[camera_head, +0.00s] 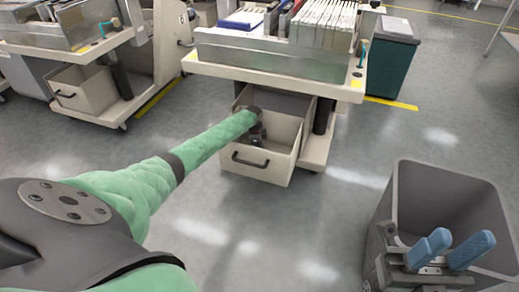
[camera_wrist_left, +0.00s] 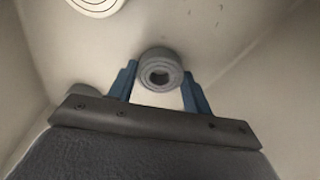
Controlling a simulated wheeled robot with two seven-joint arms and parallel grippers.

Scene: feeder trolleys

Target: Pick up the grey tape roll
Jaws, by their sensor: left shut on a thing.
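The grey tape roll (camera_wrist_left: 161,72) shows its open core in the left wrist view, inside a pale drawer. My left gripper (camera_wrist_left: 160,88) has its two blue fingers on either side of it and is shut on it. In the head view my left arm reaches down into the open trolley drawer (camera_head: 248,172); the roll cannot be made out there. My right gripper (camera_head: 460,243) is open and empty at the lower right, in front of a grey bin.
A pale round roll (camera_wrist_left: 97,4) lies in the drawer, and another grey round thing (camera_wrist_left: 84,90) is partly hidden behind the gripper. The trolley (camera_head: 275,68) stands above the drawer. A grey bin (camera_head: 400,188) is at the right. The floor between is clear.

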